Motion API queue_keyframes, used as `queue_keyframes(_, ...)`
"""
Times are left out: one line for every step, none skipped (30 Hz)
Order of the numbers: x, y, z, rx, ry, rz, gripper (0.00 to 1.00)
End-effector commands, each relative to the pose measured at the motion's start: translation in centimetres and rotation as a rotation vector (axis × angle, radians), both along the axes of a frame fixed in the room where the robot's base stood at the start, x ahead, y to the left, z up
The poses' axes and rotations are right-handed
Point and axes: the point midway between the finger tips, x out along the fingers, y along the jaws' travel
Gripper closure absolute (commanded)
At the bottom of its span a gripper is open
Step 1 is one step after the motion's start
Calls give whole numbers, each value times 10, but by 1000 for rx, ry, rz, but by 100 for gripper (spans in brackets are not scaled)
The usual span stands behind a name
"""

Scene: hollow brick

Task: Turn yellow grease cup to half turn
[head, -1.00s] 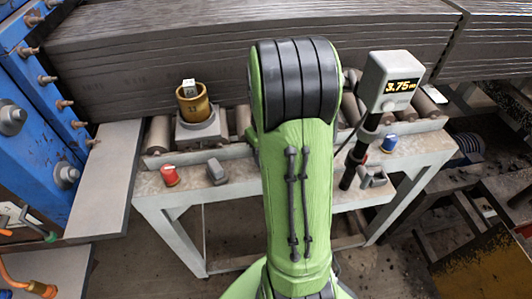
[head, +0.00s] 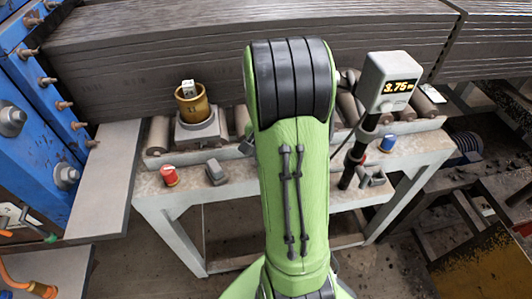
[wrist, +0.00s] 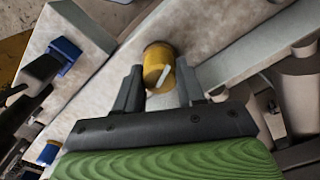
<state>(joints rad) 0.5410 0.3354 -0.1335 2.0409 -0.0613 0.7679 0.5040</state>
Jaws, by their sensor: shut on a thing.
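The yellow grease cup (wrist: 157,57) shows in the wrist view as a short yellow knob with a pale pointer line across its face. It sits at the edge of the pale bench. My gripper (wrist: 160,72) has one finger on each side of it and is shut on it. The pointer line slants, its upper end leaning right in the wrist view. In the head view my green arm hides both this cup and my gripper.
On the bench (head: 235,186) front are a red cup (head: 170,176), a grey clamp (head: 215,172) and a blue cup (head: 387,144). Behind stand a brass-coloured pot (head: 192,108) and a display post (head: 388,82) reading 3.75. Stacked slabs (head: 200,45) lie behind.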

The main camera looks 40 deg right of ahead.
Motion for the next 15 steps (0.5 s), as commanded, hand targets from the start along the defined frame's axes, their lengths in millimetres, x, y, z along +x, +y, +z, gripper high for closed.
queue_keyframes(1,-1,1,-2,-4,-40,92)
queue_keyframes(1,-1,1,-2,-4,-66,92)
queue_keyframes(1,-1,1,-2,-4,-101,92)
queue_keyframes(1,-1,1,-2,-4,-127,92)
queue_keyframes(1,-1,1,-2,-4,-152,92)
queue_keyframes(0,-1,1,-2,-4,-184,92)
queue_keyframes(0,-1,1,-2,-4,-207,92)
queue_keyframes(0,-1,1,-3,-5,-229,92)
queue_keyframes(0,-1,1,-3,-5,-256,92)
queue_keyframes(0,-1,1,-3,-5,-276,92)
queue_keyframes(0,-1,1,-3,-5,-295,92)
queue_keyframes(0,-1,1,-3,-5,-318,92)
queue_keyframes(0,-1,1,-3,-5,-335,92)
queue_keyframes(0,-1,1,-3,-5,-349,92)
queue_keyframes(0,-1,1,-3,-5,-368,92)
